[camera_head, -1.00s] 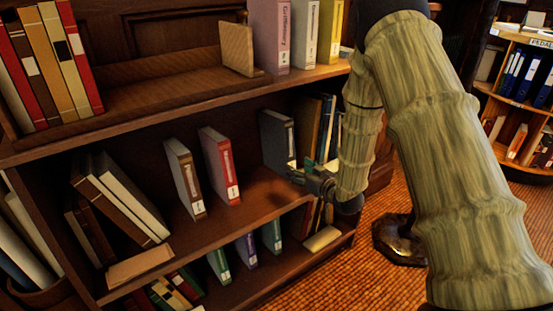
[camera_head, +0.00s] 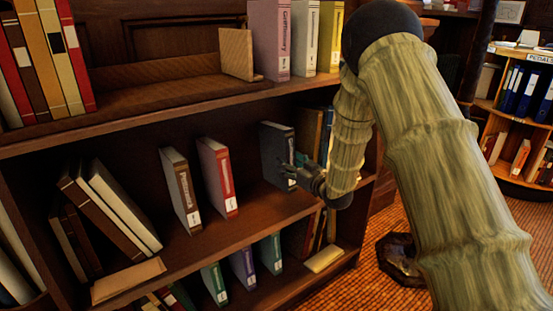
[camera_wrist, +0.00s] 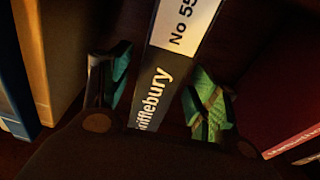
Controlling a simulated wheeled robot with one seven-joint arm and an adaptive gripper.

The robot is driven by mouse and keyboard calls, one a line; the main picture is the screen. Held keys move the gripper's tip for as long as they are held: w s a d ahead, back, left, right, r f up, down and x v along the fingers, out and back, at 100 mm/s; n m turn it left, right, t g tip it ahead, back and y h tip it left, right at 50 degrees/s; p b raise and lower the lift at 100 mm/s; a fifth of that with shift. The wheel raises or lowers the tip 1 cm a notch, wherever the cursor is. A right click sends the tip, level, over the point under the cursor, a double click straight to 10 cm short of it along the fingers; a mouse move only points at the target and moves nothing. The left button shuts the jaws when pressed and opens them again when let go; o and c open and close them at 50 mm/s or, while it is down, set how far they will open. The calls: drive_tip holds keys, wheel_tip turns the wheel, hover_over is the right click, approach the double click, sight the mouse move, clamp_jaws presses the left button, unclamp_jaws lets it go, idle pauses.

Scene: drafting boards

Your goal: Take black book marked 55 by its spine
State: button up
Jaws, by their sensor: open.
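The black book (camera_head: 275,150) stands upright on the middle shelf in the head view. In the wrist view its dark spine (camera_wrist: 160,88) carries a white label reading "No 55" and the text "ifflebury". My gripper (camera_head: 290,173) is at the front of this book, close to its spine. In the wrist view my gripper (camera_wrist: 158,95) is open, with one green-padded finger on each side of the spine. A gap shows between the spine and each finger. The lower end of the spine text is hidden by the gripper body.
A red book (camera_head: 216,175) and a brown book (camera_head: 180,190) stand left of the black one, with free shelf between. Several books (camera_head: 310,130) stand close on its right. The upper shelf board (camera_head: 180,118) runs above. More books stand on the lower shelf.

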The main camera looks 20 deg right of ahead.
sight(277, 156)
drive_tip(key=shift+b+x, duration=1)
drive_tip(key=shift+x, duration=1.6)
drive_tip(key=shift+d, duration=0.1)
drive_tip(key=shift+c, duration=0.2)
clamp_jaws()
drive_tip(key=shift+r, duration=0.1)
